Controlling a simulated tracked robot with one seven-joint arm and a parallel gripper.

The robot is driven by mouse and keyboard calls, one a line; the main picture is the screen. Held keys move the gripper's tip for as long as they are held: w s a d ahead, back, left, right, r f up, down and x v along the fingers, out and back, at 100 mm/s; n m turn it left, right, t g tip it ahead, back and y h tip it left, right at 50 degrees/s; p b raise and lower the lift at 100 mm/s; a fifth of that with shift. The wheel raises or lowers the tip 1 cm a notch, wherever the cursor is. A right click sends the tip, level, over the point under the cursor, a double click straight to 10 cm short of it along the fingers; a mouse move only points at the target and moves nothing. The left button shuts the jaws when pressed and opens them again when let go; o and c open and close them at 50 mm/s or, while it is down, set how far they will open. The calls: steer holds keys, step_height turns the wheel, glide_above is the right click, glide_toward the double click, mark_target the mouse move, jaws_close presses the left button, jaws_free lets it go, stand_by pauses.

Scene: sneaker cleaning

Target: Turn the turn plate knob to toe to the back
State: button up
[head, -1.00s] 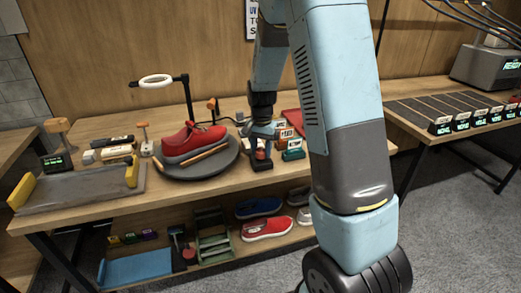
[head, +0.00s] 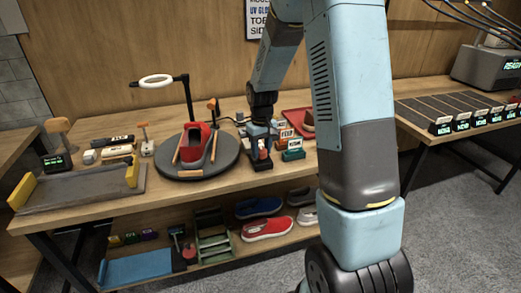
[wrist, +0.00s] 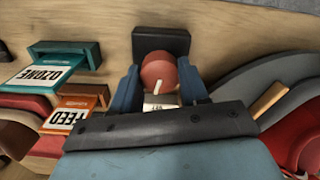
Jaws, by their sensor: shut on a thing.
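The turn plate (head: 225,165) is a dark round disc on the workbench. A red sneaker (head: 196,148) sits on it between thin wooden strips, its length running roughly front to back; I cannot tell for sure which end is the toe. The turn plate knob (wrist: 158,70) is a round red knob with a white pointer line, beside the plate's right edge. My gripper (wrist: 158,90) has its blue fingers on both sides of the knob and is shut on it. In the head view my gripper (head: 261,146) is small and hides part of the knob.
OZONE (wrist: 45,75) and FEED (wrist: 75,115) labelled blocks stand close beside my gripper. A grey tray (head: 85,188) lies at the left. Shoes are on the lower shelf.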

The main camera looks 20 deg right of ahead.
mark_target(261, 150)
steer(key=shift+r+n, duration=0.1)
steer(key=shift+n, duration=1)
steer(key=shift+w, duration=0.1)
steer(key=o, duration=1.1)
steer(key=shift+c, duration=0.2)
step_height(261, 150, up, 14)
steer(key=shift+f, duration=0.2)
